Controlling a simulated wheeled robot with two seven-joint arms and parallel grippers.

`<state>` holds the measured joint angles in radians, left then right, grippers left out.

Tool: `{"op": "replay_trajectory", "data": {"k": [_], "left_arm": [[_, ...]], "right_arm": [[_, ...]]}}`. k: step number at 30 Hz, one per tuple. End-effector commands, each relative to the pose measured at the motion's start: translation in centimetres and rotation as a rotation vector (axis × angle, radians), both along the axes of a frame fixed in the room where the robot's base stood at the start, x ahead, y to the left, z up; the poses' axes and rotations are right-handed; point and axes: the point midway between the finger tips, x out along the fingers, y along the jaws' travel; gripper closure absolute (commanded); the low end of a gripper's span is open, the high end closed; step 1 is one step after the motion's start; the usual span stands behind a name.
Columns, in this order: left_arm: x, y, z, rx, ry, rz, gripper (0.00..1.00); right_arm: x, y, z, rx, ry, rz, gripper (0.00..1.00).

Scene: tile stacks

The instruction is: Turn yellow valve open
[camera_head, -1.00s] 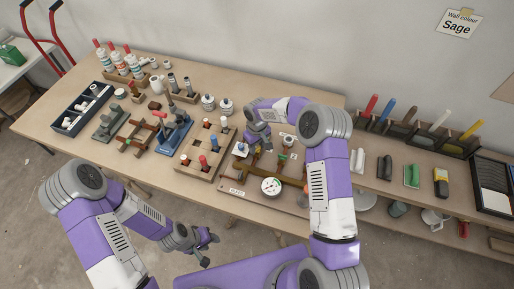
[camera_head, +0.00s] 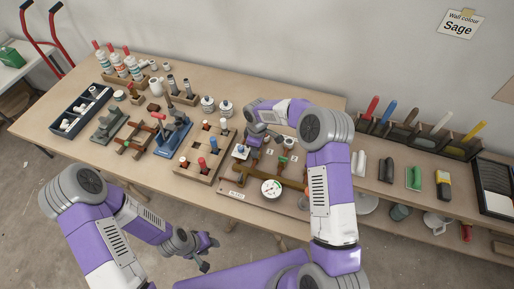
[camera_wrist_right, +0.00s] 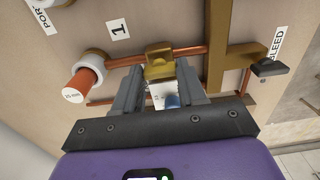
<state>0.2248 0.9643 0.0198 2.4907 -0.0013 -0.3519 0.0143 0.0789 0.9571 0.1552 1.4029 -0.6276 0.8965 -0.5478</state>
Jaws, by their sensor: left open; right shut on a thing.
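The pipe board (camera_head: 232,197) lies on the bench with copper pipes, valves and a round white gauge (camera_head: 271,189). My right gripper (camera_head: 262,144) reaches down over the board's back part, and my wrist hides much of what it holds in the head view. In the right wrist view, a brass-yellow valve piece (camera_wrist_right: 158,60) on a copper pipe sits between the fingertips of my right gripper (camera_wrist_right: 157,84), which is shut on it. How far the valve is turned is not clear. My left gripper (camera_head: 208,242) is open and empty, low in front of the bench.
A wooden block with red and blue pegs (camera_head: 203,162) stands left of the board. A blue vise-like tool (camera_head: 173,136) is farther left. In the right wrist view, a capped copper pipe end (camera_wrist_right: 80,85) and a dark lever (camera_wrist_right: 270,67) flank the gripper.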

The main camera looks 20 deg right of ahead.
Motion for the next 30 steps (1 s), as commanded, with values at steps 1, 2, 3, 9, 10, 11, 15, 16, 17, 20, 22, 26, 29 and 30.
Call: {"op": "replay_trajectory", "data": {"k": [1, 2, 3, 9, 10, 11, 15, 16, 17, 20, 22, 26, 29, 30], "left_arm": [[0.0, 0.0, 0.0, 0.0, 0.0, 0.0, 0.57], [0.0, 0.0, 0.0, 0.0, 0.0, 0.0, 0.57], [0.0, 0.0, 0.0, 0.0, 0.0, 0.0, 0.57], [0.0, 0.0, 0.0, 0.0, 0.0, 0.0, 0.57], [0.0, 0.0, 0.0, 0.0, 0.0, 0.0, 0.57], [0.0, 0.0, 0.0, 0.0, 0.0, 0.0, 0.57], [0.0, 0.0, 0.0, 0.0, 0.0, 0.0, 0.57], [0.0, 0.0, 0.0, 0.0, 0.0, 0.0, 0.57], [0.0, 0.0, 0.0, 0.0, 0.0, 0.0, 0.57], [0.0, 0.0, 0.0, 0.0, 0.0, 0.0, 0.57], [0.0, 0.0, 0.0, 0.0, 0.0, 0.0, 0.57], [0.0, 0.0, 0.0, 0.0, 0.0, 0.0, 0.57], [0.0, 0.0, 0.0, 0.0, 0.0, 0.0, 0.57], [0.0, 0.0, 0.1, 0.0, 0.0, 0.0, 0.57]], "right_arm": [[0.0, 0.0, 0.1, -0.001, -0.001, 0.005, 0.9], [0.0, 0.0, 0.1, -0.001, -0.001, 0.007, 0.9], [0.0, 0.0, 0.1, -0.001, -0.001, 0.008, 0.9], [0.0, 0.0, 0.1, -0.001, -0.001, 0.009, 0.9], [0.0, 0.0, 0.1, -0.001, -0.001, 0.009, 0.9], [0.0, 0.0, 0.1, -0.001, -0.001, 0.009, 0.9], [0.0, 0.0, 0.1, -0.001, -0.001, 0.008, 0.46], [0.0, 0.0, 0.1, -0.001, -0.001, 0.008, 0.41], [0.0, 0.0, 0.1, -0.001, -0.001, 0.008, 0.37], [0.0, 0.0, 0.0, -0.001, -0.001, 0.007, 0.34], [0.0, 0.0, 0.0, -0.001, -0.001, 0.007, 0.34], [0.0, 0.0, 0.1, -0.001, -0.001, 0.007, 0.34], [0.1, 0.0, 0.9, 0.001, -0.003, 0.006, 0.34], [0.1, 0.0, 1.4, 0.001, -0.003, 0.006, 0.34]]}}
